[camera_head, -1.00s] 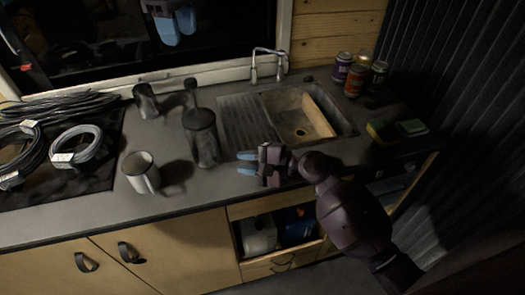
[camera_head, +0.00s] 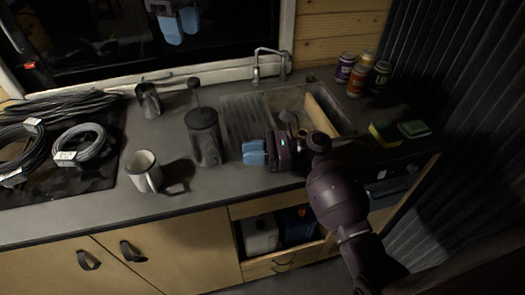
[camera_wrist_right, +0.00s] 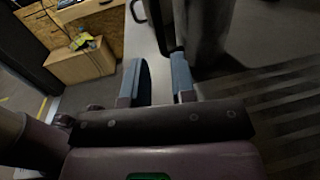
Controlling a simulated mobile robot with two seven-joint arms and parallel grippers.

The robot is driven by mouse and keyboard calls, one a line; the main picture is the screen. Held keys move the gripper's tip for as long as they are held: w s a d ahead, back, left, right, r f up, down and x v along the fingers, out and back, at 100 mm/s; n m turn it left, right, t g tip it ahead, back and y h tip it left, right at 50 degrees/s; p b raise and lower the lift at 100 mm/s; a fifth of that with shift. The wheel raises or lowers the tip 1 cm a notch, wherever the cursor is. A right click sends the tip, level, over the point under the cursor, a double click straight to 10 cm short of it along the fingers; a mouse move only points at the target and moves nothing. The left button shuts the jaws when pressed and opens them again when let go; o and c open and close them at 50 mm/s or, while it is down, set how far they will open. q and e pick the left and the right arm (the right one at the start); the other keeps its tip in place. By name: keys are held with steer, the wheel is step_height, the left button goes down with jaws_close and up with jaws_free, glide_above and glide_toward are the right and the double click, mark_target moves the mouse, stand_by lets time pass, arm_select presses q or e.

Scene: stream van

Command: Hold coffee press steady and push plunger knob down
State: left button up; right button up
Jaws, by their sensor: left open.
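The dark coffee press (camera_head: 205,140) stands upright on the counter, left of the sink. Its plunger knob (camera_head: 194,82) is raised on a thin rod above the lid. My right gripper (camera_head: 253,152) is low over the counter, to the right of the press and apart from it, with blue fingertips pointing left toward it. In the right wrist view its fingers (camera_wrist_right: 157,82) are spread with nothing between them, and the dark press body (camera_wrist_right: 205,32) shows ahead. My left gripper (camera_head: 178,27) is at the top of the head view, open and empty, with fingers pointing down, above the press in the picture.
A white mug (camera_head: 143,172) stands left of the press, and a metal cup (camera_head: 148,100) behind it. Coiled cables (camera_head: 80,142) lie at far left. The sink (camera_head: 308,112) with its tap, several cans (camera_head: 357,80) and sponges (camera_head: 385,133) are to the right.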

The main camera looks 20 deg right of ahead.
mark_target(222, 163)
steer(key=a, duration=0.5)
steer(key=w+a, duration=0.1)
steer(key=a, duration=0.1)
steer(key=shift+w+a, duration=0.1)
steer(key=shift+a, duration=0.15)
jaws_close()
arm_select(q)
steer(key=shift+f, duration=0.15)
steer(key=c, duration=0.3)
steer(key=shift+f, duration=0.3)
steer(key=c, duration=0.3)
steer(key=shift+f+n, duration=0.25)
steer(key=shift+n, duration=0.15)
jaws_close()
steer(key=shift+f+n, duration=0.3)
steer(key=shift+f, duration=2.55)
steer(key=shift+f, duration=0.1)
